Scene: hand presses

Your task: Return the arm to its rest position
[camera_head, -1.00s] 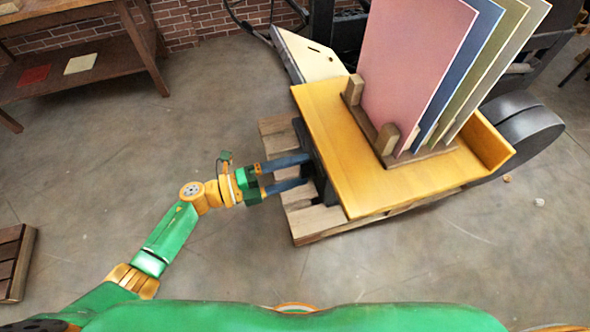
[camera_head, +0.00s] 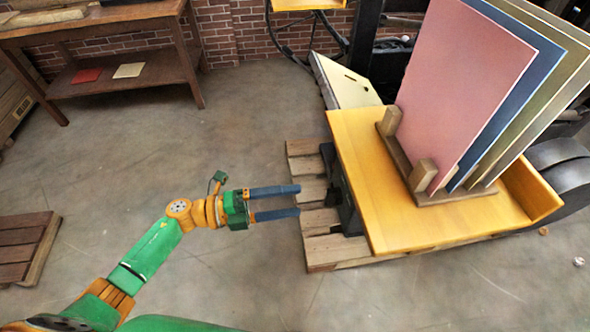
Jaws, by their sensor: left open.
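My left arm (camera_head: 150,255) comes in from the lower left, green and orange, and reaches right over the floor. My left gripper (camera_head: 299,201) is open and empty, its two long dark fingers pointing right. The fingertips are near the left edge of a wooden pallet (camera_head: 318,222), in front of a dark part on the side of a yellow-topped bench (camera_head: 400,235). I cannot tell from this angle whether they touch anything. My right gripper is not in view.
Large pink (camera_head: 463,95), blue and olive boards stand in a wooden rack on the bench. A wooden table (camera_head: 110,30) stands at the upper left before a brick wall. A slatted wooden piece (camera_head: 25,248) lies at the left. The floor between is clear.

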